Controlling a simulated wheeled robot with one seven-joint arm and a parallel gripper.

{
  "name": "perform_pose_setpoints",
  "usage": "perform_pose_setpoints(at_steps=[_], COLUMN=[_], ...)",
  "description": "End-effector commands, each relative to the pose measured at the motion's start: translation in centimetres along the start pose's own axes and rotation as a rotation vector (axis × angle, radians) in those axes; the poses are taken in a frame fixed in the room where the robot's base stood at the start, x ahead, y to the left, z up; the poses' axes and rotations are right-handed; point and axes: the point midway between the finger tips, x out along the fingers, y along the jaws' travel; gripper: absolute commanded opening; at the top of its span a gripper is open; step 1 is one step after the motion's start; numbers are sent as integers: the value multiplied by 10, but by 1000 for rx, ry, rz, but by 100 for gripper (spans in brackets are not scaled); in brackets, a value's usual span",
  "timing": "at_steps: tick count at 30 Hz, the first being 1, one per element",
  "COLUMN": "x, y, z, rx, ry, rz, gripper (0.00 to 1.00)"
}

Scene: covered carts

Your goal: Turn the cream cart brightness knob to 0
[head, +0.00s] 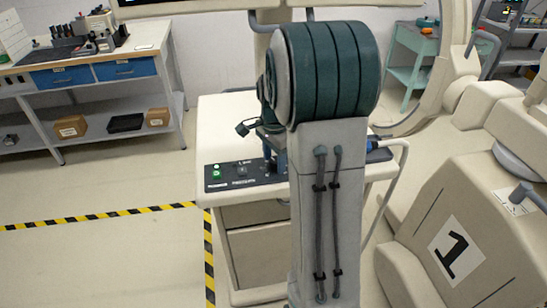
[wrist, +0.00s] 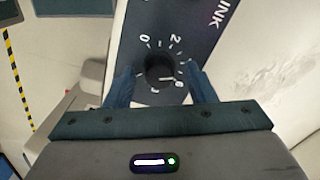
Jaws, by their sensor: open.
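The cream cart (head: 222,115) stands in the middle of the head view, with a black control panel (head: 228,177) on its top front edge. In the wrist view a round black knob (wrist: 159,68) sits on the dark panel, ringed by white ticks and numerals. The 0 is at its upper left and the 2 at its upper right. A light mark on the knob appears to point toward the lower right, but it is small. My gripper (wrist: 161,84) is open, its blue fingers on either side of the knob; contact cannot be told. My arm hides much of the panel in the head view.
A workbench (head: 95,80) with blue drawers and tools stands at the back left. A large cream machine (head: 480,215) marked 1 is close on the right. A white cable (head: 398,180) hangs at the cart's right side. The floor at left is clear, with yellow-black tape.

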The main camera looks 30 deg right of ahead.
Motion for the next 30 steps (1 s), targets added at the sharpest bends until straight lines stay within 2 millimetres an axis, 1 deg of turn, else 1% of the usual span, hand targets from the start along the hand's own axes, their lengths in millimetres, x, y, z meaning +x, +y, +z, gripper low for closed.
perform_pose_setpoints(at_steps=[2,3,5,6,7,8,14,20,26,30], x=[0,0,0,0,0,0,0,0,-1,-1], y=[0,0,0,0,0,0,0,0,0,-1], z=[0,0,0,0,0,0,0,0,0,0], rx=[0,0,0,0,0,0,-5,-54,-177,-299], ry=[0,0,0,0,0,0,0,0,1,1], rz=[0,0,0,0,0,0,0,-1,-1,-2], gripper=[50,47,31,19,11,5,5,5,5,5])
